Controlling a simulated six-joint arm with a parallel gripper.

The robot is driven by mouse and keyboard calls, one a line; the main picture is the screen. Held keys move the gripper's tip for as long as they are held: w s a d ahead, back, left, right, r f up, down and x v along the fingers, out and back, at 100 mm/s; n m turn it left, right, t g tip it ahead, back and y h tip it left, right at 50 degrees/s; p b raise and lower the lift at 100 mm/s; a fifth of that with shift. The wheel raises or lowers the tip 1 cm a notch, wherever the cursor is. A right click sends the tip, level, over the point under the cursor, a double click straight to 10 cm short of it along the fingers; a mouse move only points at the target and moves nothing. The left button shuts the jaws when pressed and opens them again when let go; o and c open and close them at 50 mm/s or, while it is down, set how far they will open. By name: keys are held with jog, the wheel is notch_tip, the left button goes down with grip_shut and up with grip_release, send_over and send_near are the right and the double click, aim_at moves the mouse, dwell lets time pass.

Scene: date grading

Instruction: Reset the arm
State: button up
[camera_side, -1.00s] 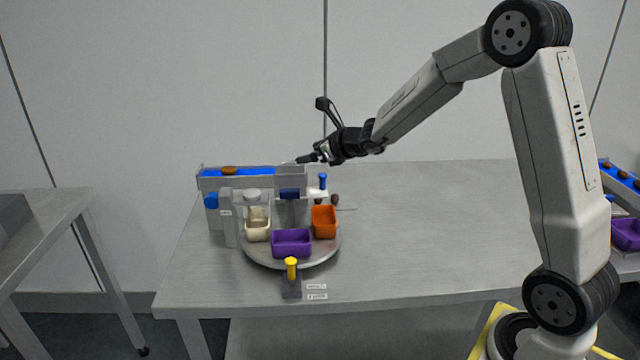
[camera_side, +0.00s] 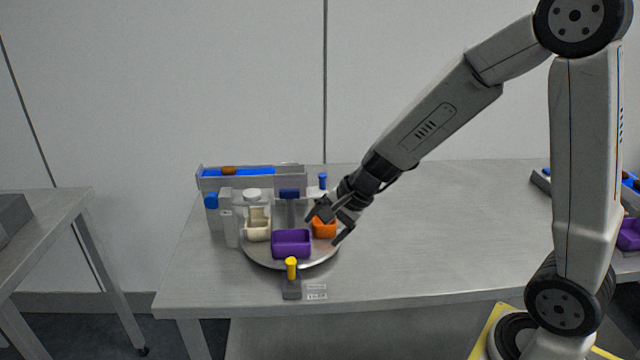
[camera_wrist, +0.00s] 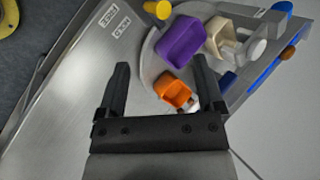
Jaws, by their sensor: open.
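My gripper (camera_side: 328,223) is open and empty in the side view, in front of and partly over the orange bin (camera_side: 324,229). In the wrist view the two dark fingers of my gripper (camera_wrist: 163,72) are spread wide. The orange bin (camera_wrist: 173,90) shows between them, with the purple bin (camera_wrist: 181,41) beyond. A small white and dark item lies by the orange bin near the right finger; I cannot tell what it is.
A round turntable (camera_side: 262,262) carries the purple bin (camera_side: 291,243) and a cream bin (camera_side: 257,231). A yellow-topped lever (camera_side: 291,268) stands in front. A blue chute (camera_side: 250,172) with a brown date (camera_side: 229,170) is behind.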

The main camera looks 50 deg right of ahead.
jog(key=s+f+n+g+h, duration=0.3)
jog(key=s+n, duration=0.9)
jog(key=n, duration=0.3)
jog(key=shift+f, duration=0.2)
